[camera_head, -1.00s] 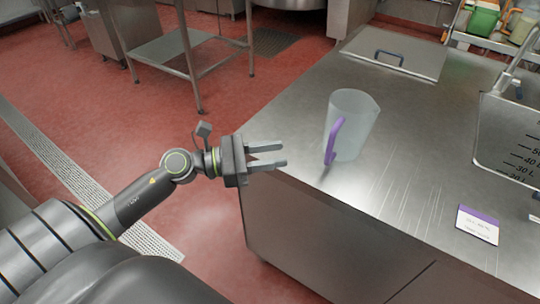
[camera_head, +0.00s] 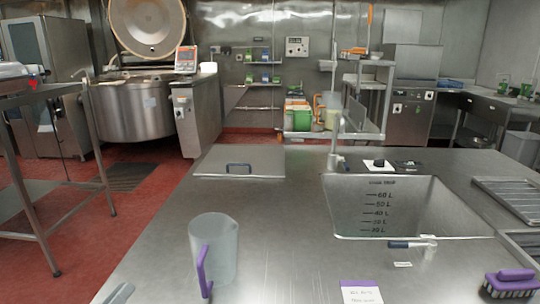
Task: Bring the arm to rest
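Only a grey tip of my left gripper (camera_head: 120,293) shows at the bottom edge of the head view, left of the jug. The rest of it is out of the picture, so its opening is hidden. A clear measuring jug (camera_head: 218,245) with a purple handle (camera_head: 202,271) stands upright on the steel counter (camera_head: 290,225), apart from the visible tip. My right gripper is not in view.
A sink (camera_head: 390,205) with litre marks is set in the counter on the right. A purple brush (camera_head: 512,283) and a label card (camera_head: 361,292) lie near the front. A large kettle (camera_head: 135,107) with its lid up stands at the back left.

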